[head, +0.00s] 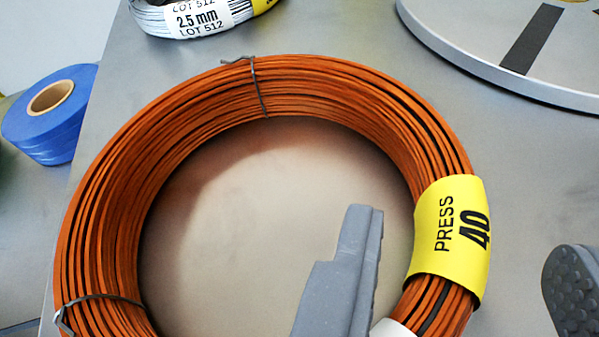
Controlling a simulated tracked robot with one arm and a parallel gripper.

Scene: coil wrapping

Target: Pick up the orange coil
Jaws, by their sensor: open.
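The orange coil (140,173) lies flat on the grey table and fills much of the head view. Its bottom part is cut off by the picture edge. It has wire ties at the top and lower left, and a yellow label (449,240) reading PRESS 40 on its right side. My gripper (465,265) is open. One grey finger shows over the coil's hollow middle, and the other, with a dotted pad, is outside the coil at the right edge. The right side of the ring lies between the two fingers in the picture. I cannot tell whether either finger touches it.
A white coil (190,18) labelled 2.5 mm LOT 512 sits at the top. A round grey disc (455,40) with a dark strip stands at upper right. A blue spool (50,115) is at the left, beyond the table edge. The table right of the coil is mostly clear.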

